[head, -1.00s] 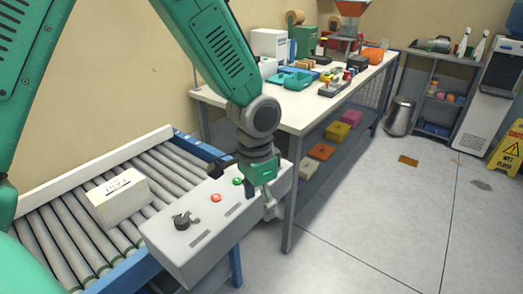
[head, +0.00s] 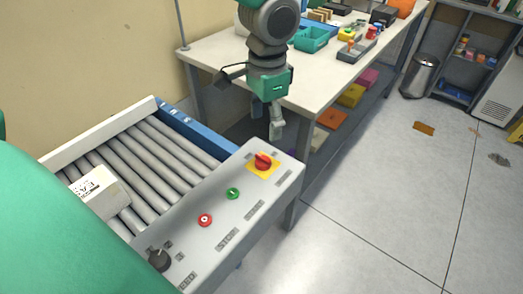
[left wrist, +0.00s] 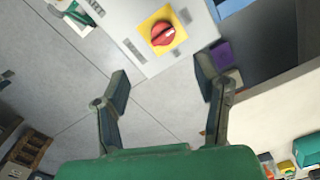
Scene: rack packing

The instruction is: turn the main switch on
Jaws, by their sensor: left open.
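The main switch (head: 263,161) is a red rotary knob on a yellow square plate at the far end of a grey control panel (head: 215,232). My left gripper (head: 268,125) hangs just beyond the panel's far end in the head view, above and behind the switch. Its fingers (left wrist: 163,85) are open and empty, apart from the knob. My right gripper is not in view.
The panel also has a green button (head: 233,193), a red button (head: 205,219) and a black selector knob (head: 159,259). A roller conveyor (head: 150,150) with a labelled box (head: 103,194) lies to the left. A white workbench (head: 220,50) stands behind my gripper.

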